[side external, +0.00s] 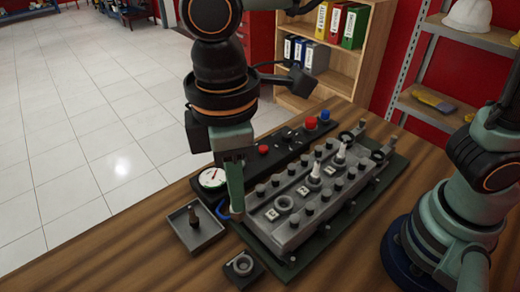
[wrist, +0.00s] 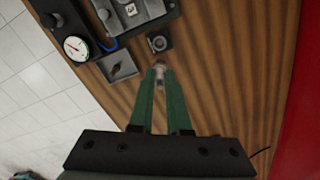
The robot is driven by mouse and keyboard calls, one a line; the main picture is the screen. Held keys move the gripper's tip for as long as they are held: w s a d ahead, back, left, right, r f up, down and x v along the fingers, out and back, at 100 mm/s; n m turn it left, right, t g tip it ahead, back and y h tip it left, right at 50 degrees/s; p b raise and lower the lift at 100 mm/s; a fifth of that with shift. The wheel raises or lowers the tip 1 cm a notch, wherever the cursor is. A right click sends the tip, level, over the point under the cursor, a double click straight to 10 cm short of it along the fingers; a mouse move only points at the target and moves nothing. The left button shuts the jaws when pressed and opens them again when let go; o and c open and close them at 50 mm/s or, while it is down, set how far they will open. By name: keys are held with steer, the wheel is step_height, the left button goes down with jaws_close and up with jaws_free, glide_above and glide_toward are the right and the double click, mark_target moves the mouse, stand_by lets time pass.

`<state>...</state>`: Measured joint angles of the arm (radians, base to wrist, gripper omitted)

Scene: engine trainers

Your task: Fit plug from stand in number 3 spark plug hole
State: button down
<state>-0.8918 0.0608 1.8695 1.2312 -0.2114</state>
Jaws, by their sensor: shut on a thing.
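My gripper (side external: 237,212) hangs over the near left end of the grey engine head (side external: 295,228). In the wrist view my gripper (wrist: 160,70) is shut on a small pale grey piece (wrist: 160,77), which looks like the plug; it is mostly hidden in the side view. The small dark stand (side external: 242,265) with a ring on top is on the table below the gripper; it also shows in the wrist view (wrist: 158,41). An open plug hole (side external: 284,203) is nearest my gripper. Two white-topped plugs (side external: 314,172) (side external: 340,153) stand farther along the head. The number tags are too small to read surely.
A shallow grey tray (side external: 206,241) with a dark upright piece (side external: 193,216) sits left of the head. A panel with a white gauge (side external: 212,178) and coloured buttons (side external: 311,123) runs behind it. Bare wood lies in front.

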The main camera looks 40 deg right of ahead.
step_height(320, 180, up, 3)
steer(key=shift+f, duration=0.15)
steer(key=shift+w+d+r, duration=0.1)
steer(key=shift+d+r, duration=0.05)
steer(key=shift+r, duration=0.1)
steer(key=shift+w+d+f, duration=0.4)
steer(key=shift+d+f, duration=1.6)
steer(key=shift+d, duration=0.05)
steer(key=shift+w+d+f, duration=0.35)
steer(key=shift+d+f, duration=1.65)
steer(key=shift+w+d+f, duration=0.4)
steer(key=shift+d+f, duration=1.6)
steer(key=shift+d, duration=0.05)
steer(key=shift+f, duration=0.85)
steer(key=shift+c, duration=2)
jaws_free()
